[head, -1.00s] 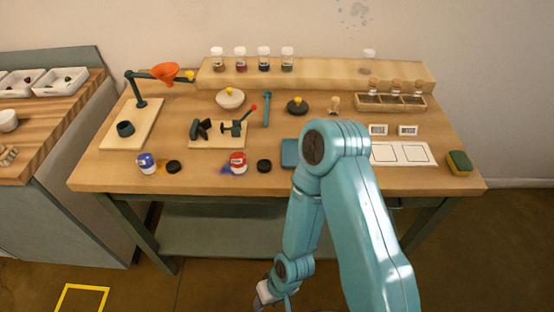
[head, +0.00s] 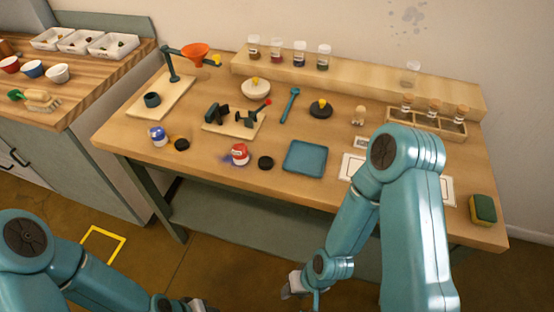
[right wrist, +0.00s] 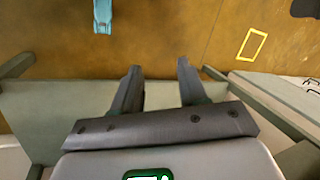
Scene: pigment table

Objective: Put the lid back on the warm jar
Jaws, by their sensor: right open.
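A jar with a red band (head: 240,154) stands near the table's front edge, with a blue-purple powder spill on its left. A black round lid (head: 266,162) lies flat just right of it, apart from it. My left gripper (head: 195,305) is cut off at the bottom edge.
A blue tray (head: 305,158) lies right of the red jar's lid. A mortar (head: 256,89), a clamp stand (head: 236,117) and a funnel stand (head: 172,65) are behind. A sponge (head: 483,209) sits at the right end.

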